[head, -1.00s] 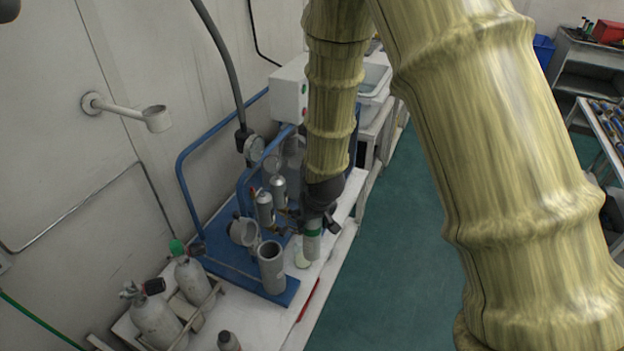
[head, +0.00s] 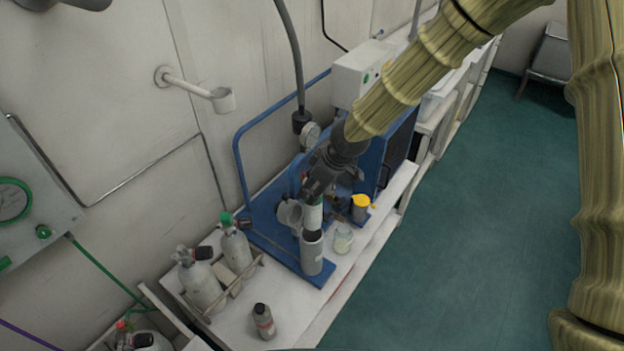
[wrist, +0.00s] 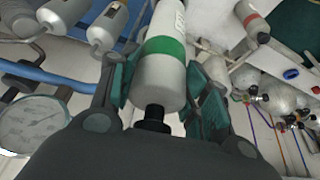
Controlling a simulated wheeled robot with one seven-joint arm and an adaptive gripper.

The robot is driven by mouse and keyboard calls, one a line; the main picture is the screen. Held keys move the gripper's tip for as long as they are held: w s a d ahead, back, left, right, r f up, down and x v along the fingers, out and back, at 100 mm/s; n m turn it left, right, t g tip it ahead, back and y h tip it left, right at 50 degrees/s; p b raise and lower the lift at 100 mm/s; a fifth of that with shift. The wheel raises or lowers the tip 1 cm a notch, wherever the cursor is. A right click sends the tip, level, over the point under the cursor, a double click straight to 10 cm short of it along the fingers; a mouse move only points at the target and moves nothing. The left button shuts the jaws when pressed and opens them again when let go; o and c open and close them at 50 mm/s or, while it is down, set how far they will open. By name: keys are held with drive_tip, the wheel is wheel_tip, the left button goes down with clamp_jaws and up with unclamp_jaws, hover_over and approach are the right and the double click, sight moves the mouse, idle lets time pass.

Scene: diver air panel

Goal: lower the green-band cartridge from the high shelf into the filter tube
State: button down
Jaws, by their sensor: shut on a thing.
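My gripper (head: 316,190) is shut on the green-band cartridge (head: 313,217), a pale upright cylinder. In the wrist view the cartridge (wrist: 160,82) sits between both fingers, with its green band and a black knob on the near end. The filter tube (head: 311,256) is a grey open-topped cylinder on the blue base. In the head view the cartridge is lined up over the tube's dark mouth, its lower end at or just above the rim. I cannot tell whether it has entered. The tube is not clearly seen in the wrist view.
A glass jar (head: 343,239) stands close right of the tube, with a yellow-topped canister (head: 361,207) behind it. Gas cylinders (head: 201,281) sit in a rack to the left. A gauge (head: 310,135) is behind.

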drive_tip(key=b, duration=0.4)
hover_over(313, 229)
drive_tip(key=w, duration=0.3)
drive_tip(key=shift+n, duration=0.4)
drive_tip(key=shift+f, duration=2.3)
drive_tip(key=shift+a, duration=0.1)
drive_tip(key=shift+f+b, duration=2.5)
drive_tip(key=shift+f, duration=2.1)
drive_tip(key=shift+f+b, duration=1.5)
drive_tip(key=shift+f, duration=1.4)
drive_tip(key=shift+s+f, duration=0.15)
drive_tip(key=shift+f, duration=0.05)
